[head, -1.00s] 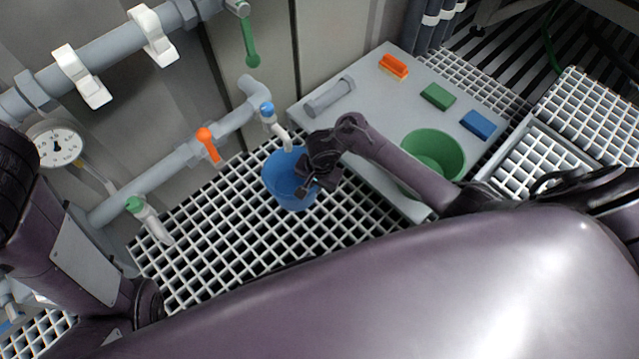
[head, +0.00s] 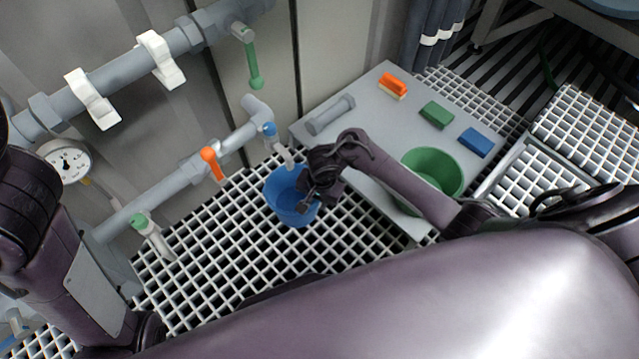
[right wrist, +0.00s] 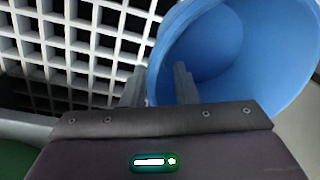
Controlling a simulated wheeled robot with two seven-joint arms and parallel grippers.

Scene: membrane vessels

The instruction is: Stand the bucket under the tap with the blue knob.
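The blue bucket (head: 283,207) is upright at the white grating, below the tap with the blue knob (head: 270,129). In the head view the tap's pale spout (head: 286,158) ends at the bucket's back rim; I cannot tell how far inside it reaches. My right gripper (head: 306,198) is at the bucket's right rim. In the right wrist view its fingers (right wrist: 160,88) are spread, one outside the blue bucket (right wrist: 265,50) and one inside, with the wall between them and a visible gap. My left arm shows at the left; its gripper is out of view.
Taps with an orange handle (head: 209,160) and a green knob (head: 138,220) stand to the left on the lower pipe. A grey platform (head: 365,105) at the right carries a green bucket (head: 447,160) and several brushes or blocks. The grating (head: 215,255) front-left is clear.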

